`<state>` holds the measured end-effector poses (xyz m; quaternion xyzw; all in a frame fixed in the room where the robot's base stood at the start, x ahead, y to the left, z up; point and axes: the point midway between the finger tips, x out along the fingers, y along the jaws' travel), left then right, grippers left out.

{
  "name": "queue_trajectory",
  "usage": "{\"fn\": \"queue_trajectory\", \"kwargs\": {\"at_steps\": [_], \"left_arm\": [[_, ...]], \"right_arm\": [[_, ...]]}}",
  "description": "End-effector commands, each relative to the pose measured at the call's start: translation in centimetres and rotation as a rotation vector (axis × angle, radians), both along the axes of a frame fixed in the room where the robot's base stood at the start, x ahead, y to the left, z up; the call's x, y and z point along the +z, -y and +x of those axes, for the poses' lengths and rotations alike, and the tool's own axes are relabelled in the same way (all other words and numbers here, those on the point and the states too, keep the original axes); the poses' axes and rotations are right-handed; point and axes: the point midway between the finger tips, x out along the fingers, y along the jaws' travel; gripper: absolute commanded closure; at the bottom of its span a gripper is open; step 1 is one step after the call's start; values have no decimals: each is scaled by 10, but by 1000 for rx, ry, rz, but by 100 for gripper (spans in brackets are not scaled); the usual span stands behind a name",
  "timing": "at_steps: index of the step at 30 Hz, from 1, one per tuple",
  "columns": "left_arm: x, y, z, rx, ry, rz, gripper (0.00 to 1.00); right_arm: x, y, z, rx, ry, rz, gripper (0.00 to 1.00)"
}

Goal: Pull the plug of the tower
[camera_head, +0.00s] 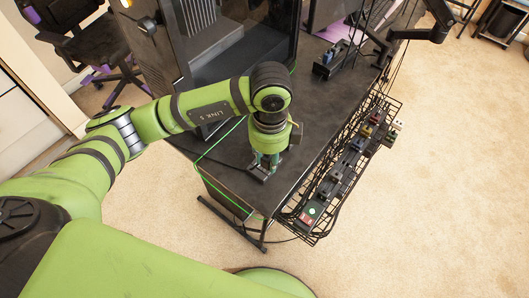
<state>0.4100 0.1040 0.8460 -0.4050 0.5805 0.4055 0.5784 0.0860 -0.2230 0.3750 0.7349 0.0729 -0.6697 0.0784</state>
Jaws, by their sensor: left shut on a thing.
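The black tower (232,48) with a glass side stands on the dark desk at the top middle. My left gripper (263,170) points down over the near part of the desk, in front of the tower. It is shut on a small dark thing that looks like a plug; the fingers and wrist hide most of it. A power strip (345,166) with several plugs lies in a black wire basket along the desk's right edge, to the right of my left gripper. My right gripper is not in view.
The dark desk (305,125) has bare room between gripper and basket. A thin green line runs over its left part. A small black stand (328,65) and hanging cables are at the back right. An office chair (90,45) is at top left. Carpet lies right.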

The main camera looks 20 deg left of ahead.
Motion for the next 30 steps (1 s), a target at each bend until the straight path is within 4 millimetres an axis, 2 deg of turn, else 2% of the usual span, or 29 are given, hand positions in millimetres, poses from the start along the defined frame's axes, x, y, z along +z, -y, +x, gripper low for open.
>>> {"fn": "queue_trajectory", "kwargs": {"at_steps": [6, 12, 18, 30], "left_arm": [[29, 29, -39, -5, 5, -4, 100], [46, 42, -59, -1, 5, -1, 100], [55, 45, -65, 1, 3, 0, 100], [71, 45, -65, 2, 2, 0, 100]], "right_arm": [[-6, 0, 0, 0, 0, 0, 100], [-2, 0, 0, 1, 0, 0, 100], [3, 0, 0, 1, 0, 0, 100], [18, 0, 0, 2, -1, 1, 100]]}}
